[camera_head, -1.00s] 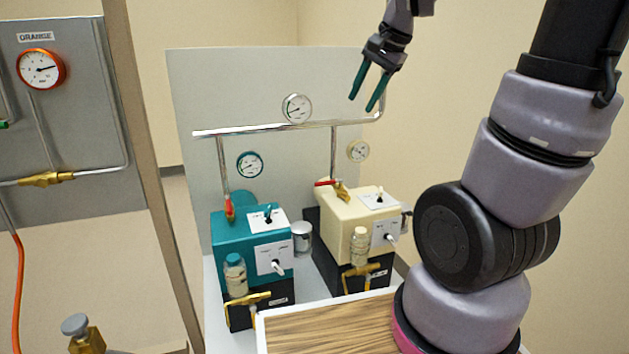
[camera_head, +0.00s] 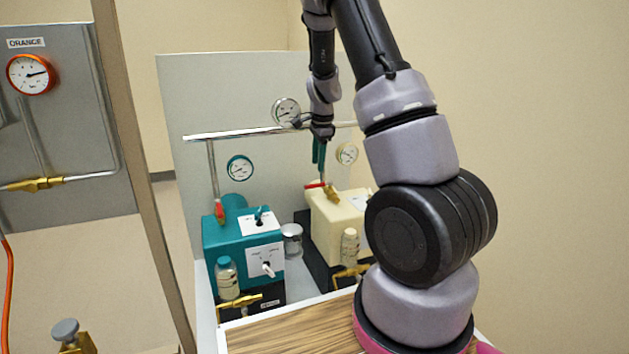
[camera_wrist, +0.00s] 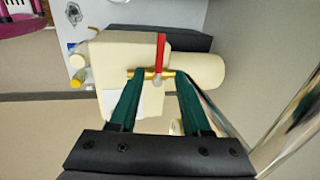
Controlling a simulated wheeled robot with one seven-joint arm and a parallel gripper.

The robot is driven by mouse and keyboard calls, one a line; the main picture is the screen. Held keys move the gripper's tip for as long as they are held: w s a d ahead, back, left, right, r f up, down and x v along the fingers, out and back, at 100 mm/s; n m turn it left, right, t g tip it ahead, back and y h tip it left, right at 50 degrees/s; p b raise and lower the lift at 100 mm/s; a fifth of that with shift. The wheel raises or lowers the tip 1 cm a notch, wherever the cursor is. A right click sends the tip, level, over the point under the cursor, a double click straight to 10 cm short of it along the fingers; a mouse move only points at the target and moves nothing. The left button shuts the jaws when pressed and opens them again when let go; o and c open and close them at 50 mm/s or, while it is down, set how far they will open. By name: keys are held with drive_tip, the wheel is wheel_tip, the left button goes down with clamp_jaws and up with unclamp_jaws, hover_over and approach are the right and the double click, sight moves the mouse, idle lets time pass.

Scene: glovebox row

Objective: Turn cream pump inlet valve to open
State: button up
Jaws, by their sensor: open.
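The cream pump (camera_head: 338,222) stands on the bench with a brass inlet valve (camera_head: 332,194) on top. The valve's red lever (camera_head: 315,185) points left, across the pipe. In the wrist view the red lever (camera_wrist: 161,50) stands crosswise to the brass valve body (camera_wrist: 150,74) on the cream pump (camera_wrist: 115,60). My gripper (camera_head: 319,165) is open just above the valve, its green fingers pointing down. In the wrist view the fingertips of my gripper (camera_wrist: 155,76) lie on either side of the valve's middle. I cannot tell whether they touch it.
A teal pump (camera_head: 240,240) with its own red-handled valve (camera_head: 220,211) stands to the left. A horizontal metal pipe (camera_head: 235,135) and gauges run along the back panel close behind my gripper. A wooden-topped tray (camera_head: 290,330) lies in front.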

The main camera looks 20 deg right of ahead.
sight(319, 185)
drive_tip(key=f, duration=0.2)
drive_tip(key=w+f, duration=0.1)
drive_tip(key=f, duration=0.4)
drive_tip(key=shift+w+f, duration=0.25)
clamp_jaws()
idle(1.1)
